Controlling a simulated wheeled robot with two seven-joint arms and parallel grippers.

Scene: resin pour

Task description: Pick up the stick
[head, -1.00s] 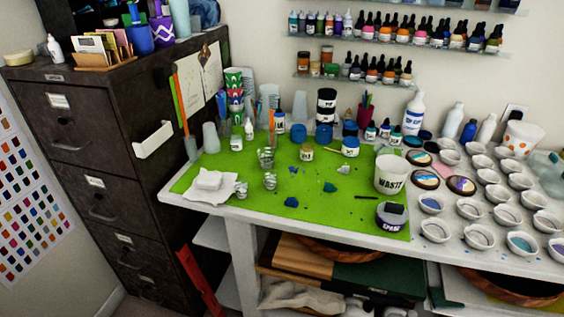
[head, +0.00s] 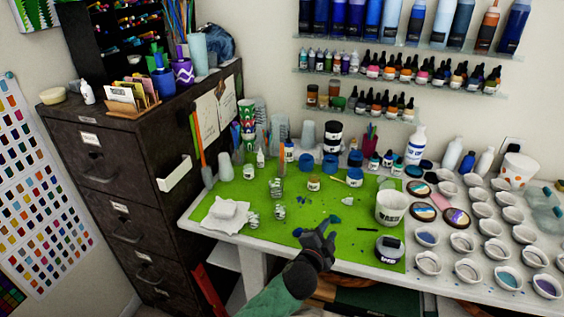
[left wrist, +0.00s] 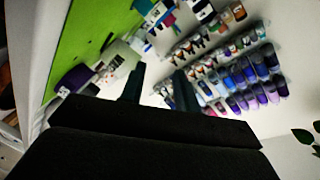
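A short dark stick (head: 367,229) lies flat on the green mat (head: 345,255) between the waste cup (head: 392,206) and a dark-lidded tub (head: 389,249). A thin pale stick (head: 338,175) leans by a blue-and-white jar; I cannot tell which one the task means. My left gripper (head: 317,230) is over the mat's front edge, left of the dark stick and apart from it. Its fingers are spread and nothing is seen between them; they also show apart in the left wrist view (left wrist: 160,76). My right gripper is out of view.
Several small cups (head: 461,243) crowd the white table's right side. Jars and bottles (head: 332,138) line the back, below wall shelves of paints. A dark cabinet (head: 110,190) stands at the left. A white folded cloth (head: 229,220) lies on the mat's left.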

